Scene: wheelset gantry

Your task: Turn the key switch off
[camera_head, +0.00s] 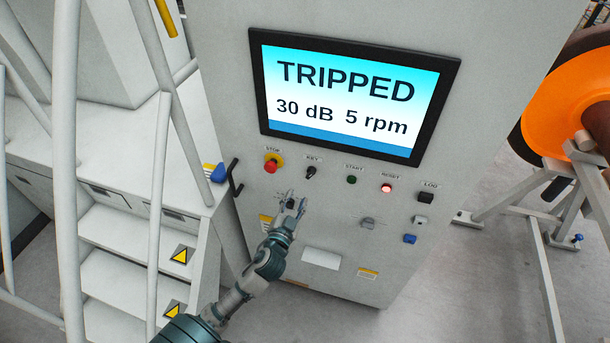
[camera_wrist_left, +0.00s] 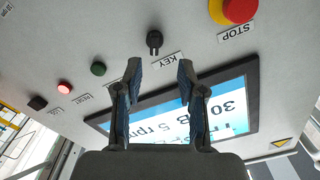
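The key switch (camera_head: 311,172) is a small black knob on the grey cabinet front, under a KEY label, between the red stop button (camera_head: 271,164) and the dark green start button (camera_head: 351,180). It also shows in the left wrist view (camera_wrist_left: 154,40), upside down, with the key in it. My left gripper (camera_head: 292,197) is just below and left of the key switch in the head view. In the left wrist view its two fingers (camera_wrist_left: 158,75) are apart with nothing between them, and the key lies beyond the fingertips, apart from them. My right gripper is in neither view.
The screen (camera_head: 350,90) above reads TRIPPED, 30 dB, 5 rpm. The reset button (camera_head: 387,188) glows red. A black handle (camera_head: 235,178) sticks out at the cabinet's left edge. White stairs (camera_head: 120,250) with rails stand left; an orange wheel (camera_head: 565,95) on a stand is right.

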